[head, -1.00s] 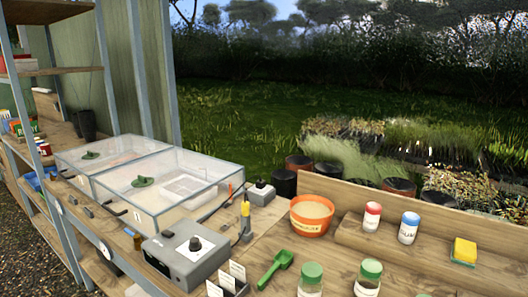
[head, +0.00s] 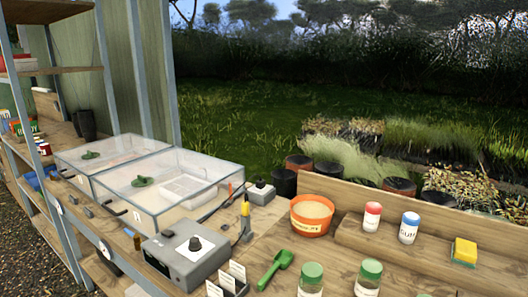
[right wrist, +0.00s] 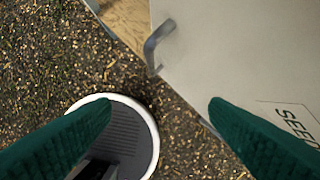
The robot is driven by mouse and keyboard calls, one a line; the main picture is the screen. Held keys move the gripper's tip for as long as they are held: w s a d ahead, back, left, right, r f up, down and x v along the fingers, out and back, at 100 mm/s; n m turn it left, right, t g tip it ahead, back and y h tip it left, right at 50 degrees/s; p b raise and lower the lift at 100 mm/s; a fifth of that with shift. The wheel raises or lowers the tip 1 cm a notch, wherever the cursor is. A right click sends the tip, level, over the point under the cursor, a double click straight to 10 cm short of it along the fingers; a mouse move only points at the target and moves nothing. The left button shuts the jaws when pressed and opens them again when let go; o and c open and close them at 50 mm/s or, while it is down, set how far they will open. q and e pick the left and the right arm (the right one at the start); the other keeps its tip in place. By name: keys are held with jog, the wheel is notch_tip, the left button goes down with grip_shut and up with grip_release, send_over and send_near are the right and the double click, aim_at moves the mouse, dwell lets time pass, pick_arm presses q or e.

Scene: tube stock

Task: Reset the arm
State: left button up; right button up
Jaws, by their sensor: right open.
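My right gripper (right wrist: 162,108) shows in the right wrist view as two dark green fingers spread wide apart, with nothing between them. It hangs over the ground beside a pale panel (right wrist: 240,50) that has a grey handle (right wrist: 157,45) and a label with lettering that begins "SEED". Neither of my grippers shows in the head view, so the left one cannot be seen.
A bench holds clear lidded boxes (head: 150,185), a grey control box (head: 187,262), an orange tub (head: 311,216), a green scoop (head: 275,270) and several jars. A white-rimmed dark round thing (right wrist: 140,125) lies below my right gripper, over gravelly ground (right wrist: 50,60).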

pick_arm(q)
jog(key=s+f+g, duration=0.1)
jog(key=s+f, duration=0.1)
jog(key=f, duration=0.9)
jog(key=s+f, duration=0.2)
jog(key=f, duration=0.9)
pick_arm(e)
jog(key=s+f+g, duration=0.1)
jog(key=s+f, duration=0.1)
jog(key=f, duration=0.9)
jog(key=s+f, duration=0.2)
jog(key=f, duration=0.9)
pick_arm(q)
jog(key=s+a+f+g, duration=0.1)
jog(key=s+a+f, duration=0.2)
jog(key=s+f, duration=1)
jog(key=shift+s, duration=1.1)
pick_arm(e)
jog(key=s+d+f+g, duration=0.1)
jog(key=s+d+f, duration=0.2)
jog(key=s+f, duration=1)
jog(key=shift+s, duration=1.1)
